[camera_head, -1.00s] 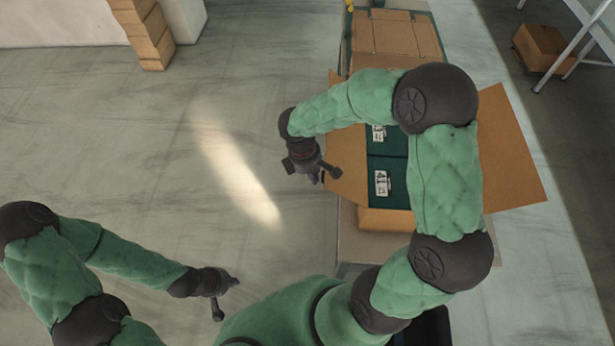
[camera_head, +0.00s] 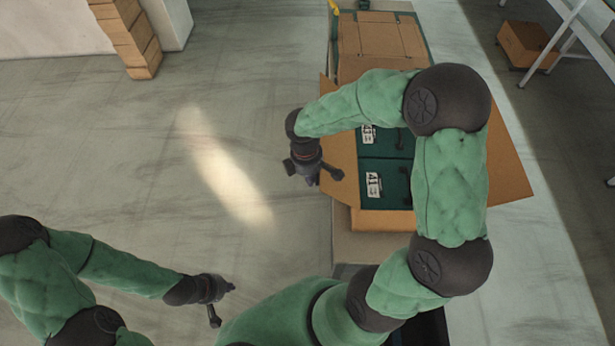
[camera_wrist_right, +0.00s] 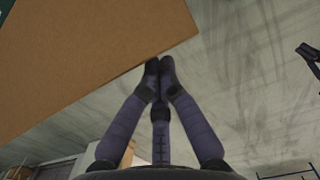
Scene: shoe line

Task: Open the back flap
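An open cardboard box (camera_head: 386,221) holds green shoe boxes (camera_head: 384,183) with white labels. Its left flap (camera_head: 343,150) leans outward, and its right flap (camera_head: 506,160) is spread wide. My right arm crosses above the box and hides its far side, so I cannot tell how the back flap stands. My right gripper (camera_head: 318,176) is just left of the left flap. In the right wrist view its fingertips (camera_wrist_right: 158,68) are together at the edge of a cardboard flap (camera_wrist_right: 85,60); contact is unclear. My left gripper (camera_head: 222,300) is low over the floor, away from the box.
A closed cardboard box (camera_head: 380,38) stands behind the open one. Another small carton (camera_head: 526,45) is on the floor at the far right, beside a white-legged stand (camera_head: 560,40). The floor left of the box is clear.

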